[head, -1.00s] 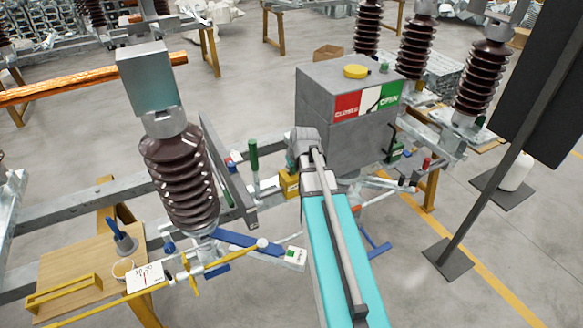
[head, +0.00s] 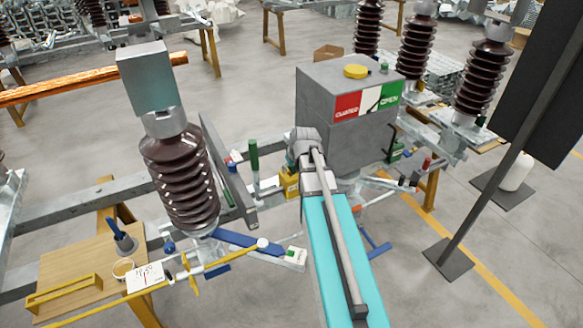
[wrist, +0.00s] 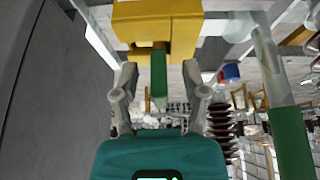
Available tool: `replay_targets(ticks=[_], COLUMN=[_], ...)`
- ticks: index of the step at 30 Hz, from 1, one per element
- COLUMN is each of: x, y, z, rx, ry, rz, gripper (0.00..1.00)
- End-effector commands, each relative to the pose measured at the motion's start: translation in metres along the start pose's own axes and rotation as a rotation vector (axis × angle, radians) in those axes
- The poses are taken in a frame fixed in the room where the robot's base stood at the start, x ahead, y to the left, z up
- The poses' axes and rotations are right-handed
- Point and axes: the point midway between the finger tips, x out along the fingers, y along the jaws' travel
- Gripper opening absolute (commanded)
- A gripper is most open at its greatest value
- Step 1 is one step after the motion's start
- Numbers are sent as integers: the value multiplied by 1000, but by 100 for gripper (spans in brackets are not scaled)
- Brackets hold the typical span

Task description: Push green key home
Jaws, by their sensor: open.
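A yellow lock block (wrist: 158,22) fills the top middle of the wrist view. The green key (wrist: 158,75) is a narrow bar with one end at the slot in this block. How deep it sits in the slot I cannot tell. My gripper (wrist: 160,73) is open, with one finger on each side of the key and a visible gap on both sides. In the head view the yellow block (head: 289,184) shows just left of my arm, beside the grey box. My fingers and the key are hidden or too small to tell there.
The grey mechanism box (head: 345,140) with a red and green plate stands close to my wrist. A green-handled post (head: 253,157) is to the left, and it also shows in the wrist view (wrist: 290,140). A brown insulator (head: 182,180) stands further left. A dark stand pole (head: 485,175) is at right.

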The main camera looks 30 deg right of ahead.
Motion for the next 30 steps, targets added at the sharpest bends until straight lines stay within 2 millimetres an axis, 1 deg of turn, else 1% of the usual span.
replay_targets(ticks=[8, 14, 29, 30], x=[-7, -19, -58, -54], y=[0, 0, 1, 0], z=[-3, -9, -27, -32], rx=[0, 0, 0, -1], ry=[0, 0, 0, 0], rz=[0, 0, 0, 0], gripper=[57, 57, 57, 57])
